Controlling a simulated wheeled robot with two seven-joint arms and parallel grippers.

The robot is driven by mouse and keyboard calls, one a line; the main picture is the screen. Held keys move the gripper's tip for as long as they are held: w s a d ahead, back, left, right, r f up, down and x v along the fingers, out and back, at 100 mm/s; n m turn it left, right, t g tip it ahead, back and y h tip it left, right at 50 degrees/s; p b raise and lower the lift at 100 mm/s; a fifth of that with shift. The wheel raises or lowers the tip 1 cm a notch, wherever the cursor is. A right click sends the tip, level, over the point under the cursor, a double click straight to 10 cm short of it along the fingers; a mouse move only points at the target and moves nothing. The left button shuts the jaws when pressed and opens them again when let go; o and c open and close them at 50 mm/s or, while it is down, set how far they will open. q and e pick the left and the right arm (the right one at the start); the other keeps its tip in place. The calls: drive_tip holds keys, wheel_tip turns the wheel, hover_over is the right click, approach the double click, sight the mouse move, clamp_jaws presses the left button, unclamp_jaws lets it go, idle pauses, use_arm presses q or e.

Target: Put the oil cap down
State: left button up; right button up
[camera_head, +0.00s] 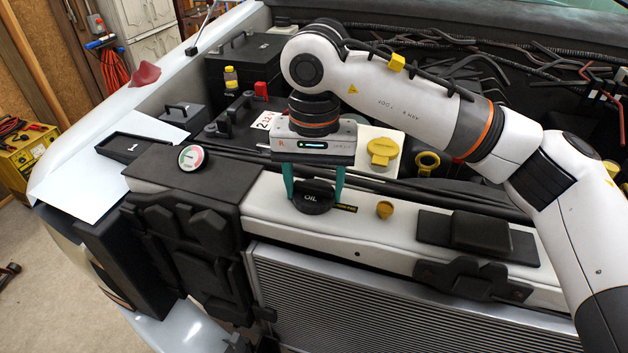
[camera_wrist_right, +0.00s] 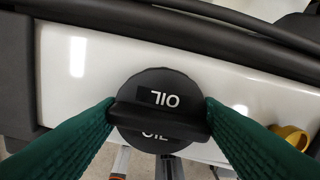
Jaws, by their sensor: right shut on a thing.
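The oil cap (camera_head: 311,200) is a round black cap marked OIL, at the front white panel in the head view. It also shows in the right wrist view (camera_wrist_right: 160,88), with a raised grip bar across it. My right gripper (camera_head: 312,192) points down from above, its green fingers shut on the two ends of that bar. I cannot tell whether the cap touches the panel or is just above it. My left gripper is out of view.
A larger yellow cap (camera_head: 382,151) rests on a white square behind. The radiator (camera_head: 390,300) is below.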

sight(314, 184)
drive_tip(key=o, duration=1)
drive_tip(key=shift+f, duration=0.1)
drive_tip(key=shift+c, duration=0.2)
wheel_tip(314, 184, up, 12)
drive_tip(key=b, duration=0.1)
drive_tip(key=shift+r, duration=0.2)
